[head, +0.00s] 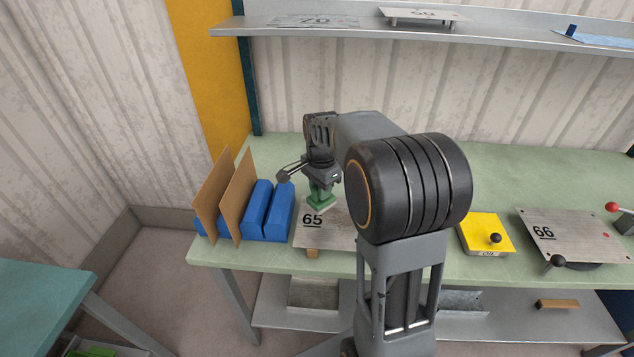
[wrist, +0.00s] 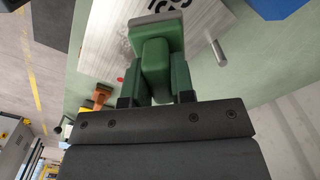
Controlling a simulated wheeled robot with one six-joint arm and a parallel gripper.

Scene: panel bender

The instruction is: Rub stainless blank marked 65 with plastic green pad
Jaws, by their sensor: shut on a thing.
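The stainless blank marked 65 (head: 313,235) lies raised on small supports near the front left of the green bench; my arm covers its right part. It also shows in the wrist view (wrist: 205,32), with its number partly cut off at the top edge. My gripper (head: 322,184) is over the blank and shut on the handle of the plastic green pad (head: 321,201). In the wrist view the green pad (wrist: 155,62) sits between the fingers, its grey underside edge at the blank. The pad appears at the blank's surface; I cannot tell whether it touches.
Blue blocks (head: 268,211) and upright brown boards (head: 226,196) stand left of the blank. A yellow plate (head: 485,233) with a black knob and a blank marked 66 (head: 568,237) lie to the right. A shelf (head: 420,34) runs above the bench's back.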

